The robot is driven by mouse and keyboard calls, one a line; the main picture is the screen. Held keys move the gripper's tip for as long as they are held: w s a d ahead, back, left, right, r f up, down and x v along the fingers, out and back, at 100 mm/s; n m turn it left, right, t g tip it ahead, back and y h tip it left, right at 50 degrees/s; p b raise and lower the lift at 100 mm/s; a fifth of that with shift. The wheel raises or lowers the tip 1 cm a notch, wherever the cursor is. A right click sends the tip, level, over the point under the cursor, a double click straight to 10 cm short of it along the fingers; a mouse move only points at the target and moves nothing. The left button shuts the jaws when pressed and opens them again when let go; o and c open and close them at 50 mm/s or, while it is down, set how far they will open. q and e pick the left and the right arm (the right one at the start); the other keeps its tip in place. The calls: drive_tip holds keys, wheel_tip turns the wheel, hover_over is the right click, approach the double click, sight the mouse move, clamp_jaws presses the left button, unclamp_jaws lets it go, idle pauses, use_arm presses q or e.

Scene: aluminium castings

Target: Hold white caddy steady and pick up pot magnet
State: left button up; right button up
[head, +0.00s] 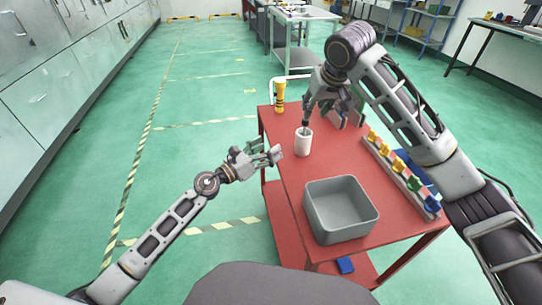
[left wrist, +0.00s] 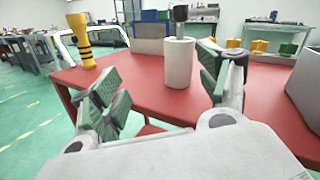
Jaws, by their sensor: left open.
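The white caddy (head: 303,142) is an upright white cylinder on the red cart's far left part. It also shows in the left wrist view (left wrist: 179,65). A dark upright piece with a thin stem (left wrist: 181,14) sticks out of its top; I cannot tell whether this is the pot magnet. My left gripper (head: 274,155) is open and empty at the cart's left edge, with the caddy beyond its spread fingers (left wrist: 165,95), apart from them. My right gripper (head: 330,110) appears open, fingers spread, above and slightly right of the caddy.
The red cart top (head: 292,185) carries a grey bin (head: 341,238) in front and a rail with yellow, green and blue pieces (head: 400,170) at right. A yellow and black torch-like item (head: 280,96) stands at the far left corner. Green floor lies left.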

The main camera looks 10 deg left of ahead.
sight(297, 143)
use_arm(q)
drive_tip(key=m, duration=0.1)
drive_tip(key=s+d+f+m+g, duration=0.1)
drive_tip(key=m+h, duration=0.1)
drive_tip(key=m, duration=0.1)
drive_tip(key=shift+s+d+f+g, duration=0.25)
drive_tip(key=shift+d+g, duration=0.1)
drive_tip(key=shift+g, duration=0.05)
drive_tip(key=shift+w+d, duration=0.1)
drive_tip(key=shift+x, duration=6.75)
drive_tip(key=c, duration=1.2)
drive_tip(key=shift+o, duration=0.2)
use_arm(e)
drive_tip(key=shift+o, duration=0.5)
